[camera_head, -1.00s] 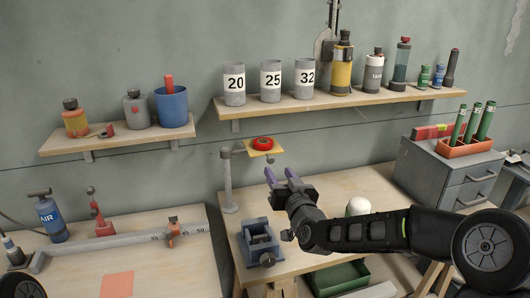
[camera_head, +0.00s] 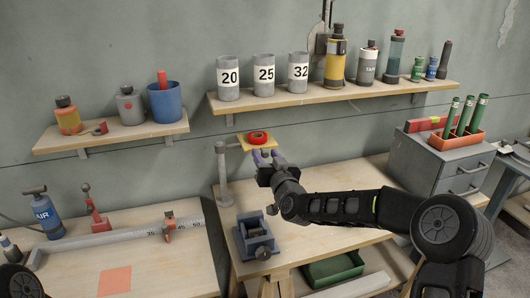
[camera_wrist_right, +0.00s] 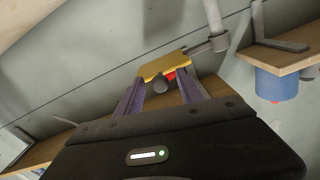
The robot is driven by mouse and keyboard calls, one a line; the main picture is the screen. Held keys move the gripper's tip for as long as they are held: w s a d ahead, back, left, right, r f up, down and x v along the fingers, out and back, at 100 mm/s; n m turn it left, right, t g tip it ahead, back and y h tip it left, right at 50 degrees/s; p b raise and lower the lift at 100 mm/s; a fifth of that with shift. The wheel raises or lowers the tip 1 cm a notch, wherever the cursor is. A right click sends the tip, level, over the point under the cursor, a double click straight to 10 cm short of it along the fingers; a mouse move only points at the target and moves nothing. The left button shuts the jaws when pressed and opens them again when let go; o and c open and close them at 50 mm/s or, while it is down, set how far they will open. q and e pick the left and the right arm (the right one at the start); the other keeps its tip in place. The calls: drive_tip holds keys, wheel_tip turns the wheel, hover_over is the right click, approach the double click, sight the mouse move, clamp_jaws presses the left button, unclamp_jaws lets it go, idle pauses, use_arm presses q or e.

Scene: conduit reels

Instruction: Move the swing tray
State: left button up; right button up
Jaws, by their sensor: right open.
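The swing tray (camera_head: 243,143) is a small yellow plate carrying a red ring (camera_head: 257,137). A thin arm joins it to an upright grey post (camera_head: 224,180) at the back of the middle bench. My right gripper (camera_head: 265,156) is open, its purple fingers just in front of and below the tray. My left gripper is out of view.
A wall shelf (camera_head: 330,102) with labelled cups and bottles runs above the tray. A shorter shelf (camera_head: 110,139) with a blue cup (camera_head: 167,104) is to the left. A grey-blue vise (camera_head: 256,240) stands on the bench below my right gripper. A drawer cabinet (camera_head: 425,165) stands at right.

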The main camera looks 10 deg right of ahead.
drive_tip(key=shift+w, duration=0.5)
drive_tip(key=shift+c, duration=0.4)
clamp_jaws()
idle(0.7)
